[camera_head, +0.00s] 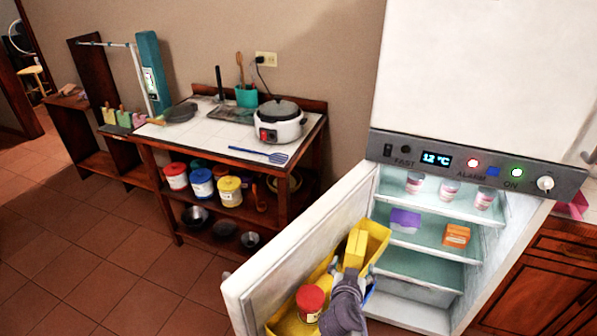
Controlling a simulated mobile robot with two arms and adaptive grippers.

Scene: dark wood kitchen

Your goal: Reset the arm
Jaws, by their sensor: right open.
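My right gripper (353,270) is grey and comes in from the bottom of the head view. It is open, with its fingers pointing up and away, in front of the inside of the open fridge door (290,244). A yellow block (355,248) shows right at its fingertips; I cannot tell whether they touch. A jar with a red lid (310,299) is left of the gripper, by a yellow door bin (377,240). My left gripper is not in view.
The open fridge (414,272) holds several cups, a purple box (405,219) and an orange box (456,235). A tiled-top wooden table (215,134) with a rice cooker (279,124) stands behind the door. Floor at the lower left is clear.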

